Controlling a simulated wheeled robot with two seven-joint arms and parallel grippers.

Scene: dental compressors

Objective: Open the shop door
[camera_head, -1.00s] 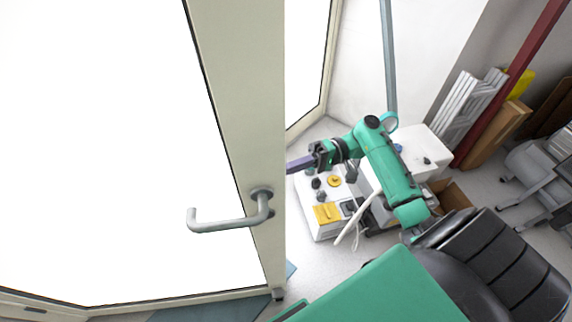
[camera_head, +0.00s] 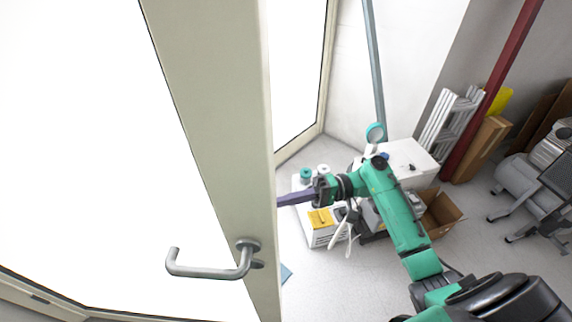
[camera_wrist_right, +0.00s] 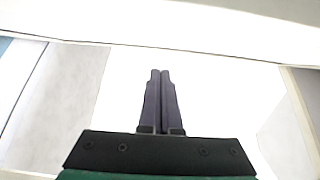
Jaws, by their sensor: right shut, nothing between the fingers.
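The shop door has a cream frame (camera_head: 215,110) around bright white glass and fills the left of the head view. Its grey lever handle (camera_head: 212,271) sits low on the stile near the free edge. The door stands ajar, with a gap between its free edge and the frame behind. My right gripper (camera_head: 284,201) is shut and empty, its purple fingers pointing left at the door's edge, above and right of the handle. The fingertips meet the edge in the picture; I cannot tell whether they touch or pass behind. The wrist view shows the fingers together (camera_wrist_right: 160,95). My left gripper is out of view.
A white compressor unit with a yellow label (camera_head: 320,217) stands on the floor beyond my right arm. An open cardboard box (camera_head: 440,212), folded white ladders (camera_head: 450,125), a red post (camera_head: 500,80) and grey chairs (camera_head: 528,187) are at right.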

